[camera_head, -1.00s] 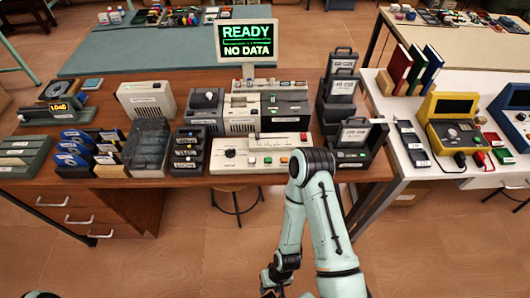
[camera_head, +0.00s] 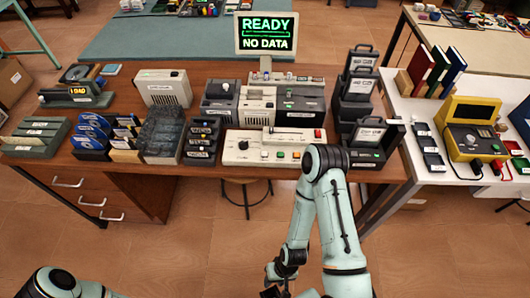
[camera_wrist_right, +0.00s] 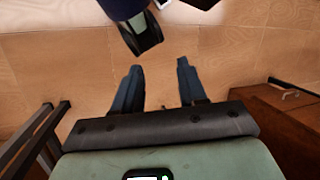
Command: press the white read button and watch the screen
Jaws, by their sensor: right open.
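The screen (camera_head: 267,36) stands at the back of the wooden desk and reads "READY" and "NO DATA" in the head view. A cream control panel (camera_head: 233,156) lies at the desk's front edge, with a black knob and a row of small buttons. A pale button (camera_head: 264,154) sits left of the coloured ones; its label is too small to read. My right gripper (camera_wrist_right: 159,66) is open and empty over the floor in the right wrist view. In the head view it is low at the bottom edge, well short of the desk. My left gripper is out of view.
Grey and cream devices (camera_head: 257,106) stand behind the panel. Black cases (camera_head: 366,140) stand to its right, and slotted racks (camera_head: 203,140) to its left. A white table (camera_head: 432,189) with a yellow device (camera_head: 470,128) is at the right. The floor before the desk is open.

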